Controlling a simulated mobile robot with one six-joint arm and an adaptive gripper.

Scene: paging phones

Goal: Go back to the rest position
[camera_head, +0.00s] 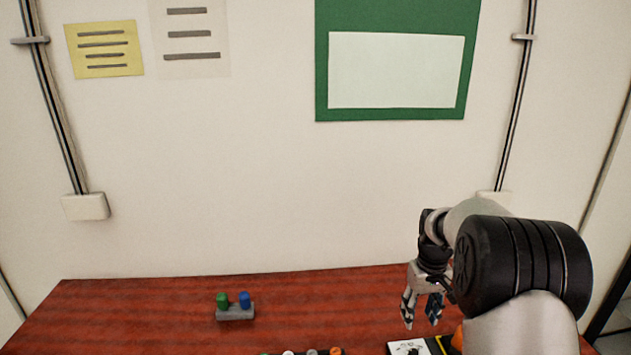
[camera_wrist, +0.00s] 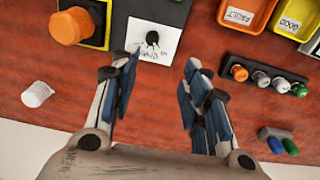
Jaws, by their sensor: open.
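My gripper (camera_head: 422,308) hangs over the right part of the red-brown table (camera_head: 150,305) in the head view, fingers pointing down. In the wrist view my gripper (camera_wrist: 160,88) has its two fingers wide apart with nothing between them. Past the fingertips lies a white panel (camera_wrist: 152,40) with a black knob, which also shows at the bottom edge of the head view (camera_head: 408,348). The fingers look apart from the panel.
An orange button (camera_wrist: 72,26) sits left of the panel. An orange FAULT bin (camera_wrist: 240,16) and a yellow GOOD bin (camera_wrist: 290,22) stand right. A rack of several pegs (camera_wrist: 265,82), a grey block with green and blue pegs (camera_head: 235,312) and a white cylinder (camera_wrist: 36,94) stand on the table.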

